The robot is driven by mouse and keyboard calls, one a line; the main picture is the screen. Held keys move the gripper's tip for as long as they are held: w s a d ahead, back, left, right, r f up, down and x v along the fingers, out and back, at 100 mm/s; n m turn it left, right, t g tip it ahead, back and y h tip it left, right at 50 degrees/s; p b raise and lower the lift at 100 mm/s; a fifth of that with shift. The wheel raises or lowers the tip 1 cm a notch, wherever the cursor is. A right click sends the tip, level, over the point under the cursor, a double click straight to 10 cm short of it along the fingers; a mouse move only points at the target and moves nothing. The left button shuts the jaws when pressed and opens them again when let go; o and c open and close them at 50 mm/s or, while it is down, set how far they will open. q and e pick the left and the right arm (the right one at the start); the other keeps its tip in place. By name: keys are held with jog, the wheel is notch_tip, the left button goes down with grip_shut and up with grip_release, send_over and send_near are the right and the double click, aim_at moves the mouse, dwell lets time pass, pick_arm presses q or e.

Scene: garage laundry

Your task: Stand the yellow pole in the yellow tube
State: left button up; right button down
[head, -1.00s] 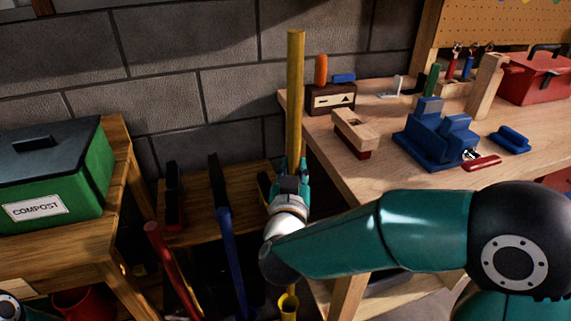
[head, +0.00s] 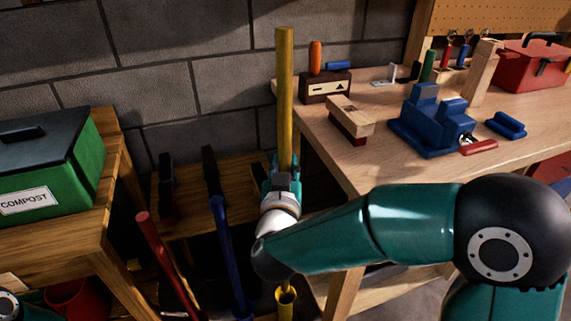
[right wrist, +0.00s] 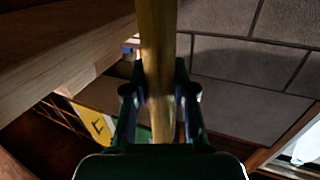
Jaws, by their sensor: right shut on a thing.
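The yellow pole (head: 285,95) stands close to upright in my right gripper (head: 284,172), which is shut around it. In the right wrist view the pole (right wrist: 157,65) runs between the fingers of the gripper (right wrist: 160,105). The yellow tube (head: 286,307) is low in the head view, below my right wrist, with its open mouth showing. My wrist and forearm hide much of the pole's lower part, so I cannot tell how its lower end sits relative to the tube. My left gripper is not in view.
A red pole (head: 165,260) and a blue pole (head: 228,255) stand left of the tube. A workbench (head: 395,165) with a blue vise (head: 432,125) is at right. A green compost bin (head: 60,175) sits on a wooden table at left. A block wall is behind.

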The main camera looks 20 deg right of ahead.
notch_tip(320, 180, down, 20)
jog(key=b, duration=1.6)
jog(key=shift+r, duration=0.2)
jog(key=shift+f+b, duration=0.15)
jog(key=shift+b, duration=0.25)
notch_tip(320, 180, down, 11)
jog(key=b, duration=0.9)
jog(key=c, duration=0.9)
grip_release()
jog(key=v, duration=1.2)
jog(key=shift+d, duration=0.1)
jog(key=shift+f, duration=0.1)
